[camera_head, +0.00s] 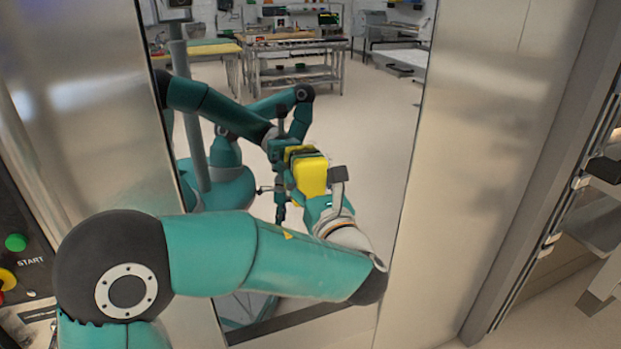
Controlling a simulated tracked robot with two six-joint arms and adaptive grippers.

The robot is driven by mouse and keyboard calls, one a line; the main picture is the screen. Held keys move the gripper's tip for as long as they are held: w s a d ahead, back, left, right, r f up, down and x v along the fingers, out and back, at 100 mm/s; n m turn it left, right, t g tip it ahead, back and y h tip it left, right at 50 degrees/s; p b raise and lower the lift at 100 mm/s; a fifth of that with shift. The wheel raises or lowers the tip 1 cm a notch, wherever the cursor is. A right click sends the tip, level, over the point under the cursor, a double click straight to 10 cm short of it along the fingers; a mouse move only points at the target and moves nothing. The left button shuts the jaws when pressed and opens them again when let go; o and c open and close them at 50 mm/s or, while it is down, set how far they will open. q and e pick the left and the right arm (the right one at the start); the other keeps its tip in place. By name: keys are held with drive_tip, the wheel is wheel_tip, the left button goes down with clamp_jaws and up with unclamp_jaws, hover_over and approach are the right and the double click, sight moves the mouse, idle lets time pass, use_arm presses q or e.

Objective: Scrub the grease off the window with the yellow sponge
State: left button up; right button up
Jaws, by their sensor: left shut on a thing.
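The window (378,130) is a tall glossy pane in a steel front, and it mirrors the room and my own arms. My left arm comes in from the lower left and crosses in front of the pane. My left gripper (324,194) is shut on the yellow sponge (310,176), a block held up against or very near the glass. The sponge's mirror image meets it at its far side, and I cannot tell whether they touch. No grease patch stands out. My right gripper itself is not seen.
Steel panels flank the pane on the left (85,110) and right (470,170). A dark control panel with a green START button (15,242) is at the left edge. At the right, an upright metal edge (560,180) stands beside an open area. Tables and floor show in the reflection.

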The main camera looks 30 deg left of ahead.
sight(331, 155)
use_arm(q)
drive_tip(key=shift+s+a+b, duration=0.65)
drive_tip(key=shift+s+a, duration=1.05)
drive_tip(key=shift+s, duration=0.25)
drive_tip(key=shift+r+p, duration=1.15)
drive_tip(key=shift+r, duration=0.4)
drive_tip(key=shift+w+d+f, duration=0.15)
drive_tip(key=shift+w+d, duration=1.1)
drive_tip(key=shift+w, duration=0.2)
drive_tip(key=shift+w+d+p, duration=0.55)
drive_tip(key=shift+w+d, duration=0.6)
drive_tip(key=shift+w, duration=0.05)
drive_tip(key=shift+w+d+p, duration=0.55)
drive_tip(key=shift+w+d, duration=0.5)
drive_tip(key=shift+w, duration=0.3)
